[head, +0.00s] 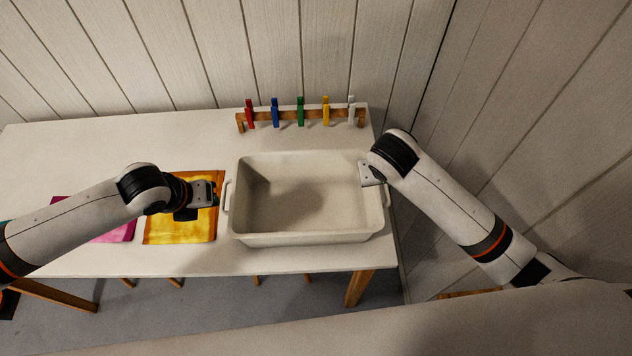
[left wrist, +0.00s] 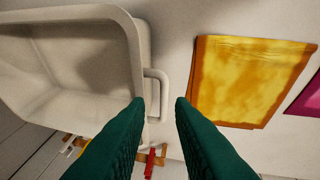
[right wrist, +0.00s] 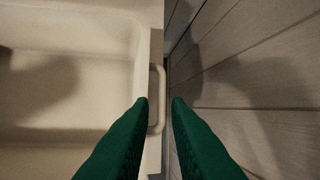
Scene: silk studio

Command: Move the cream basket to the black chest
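The cream basket (head: 305,238) stands empty and upright on the white table, with a handle on each short side. My left gripper (head: 216,196) is beside its left handle (head: 226,196). In the left wrist view that handle (left wrist: 155,92) lies just beyond the green fingertips (left wrist: 160,101), which are apart with nothing between them. My right gripper (head: 376,180) is at the basket's right side. In the right wrist view the right handle (right wrist: 158,98) is by the fingertips (right wrist: 159,101), which are apart; I cannot tell whether they touch it. No black chest is in view.
The white table (head: 200,135) has a wooden rack (head: 290,116) with several coloured clothespins behind the basket. A yellow cloth with orange edges (head: 180,230) and a magenta cloth (head: 118,234) lie to the left. Plank walls (head: 540,130) close off the back and right.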

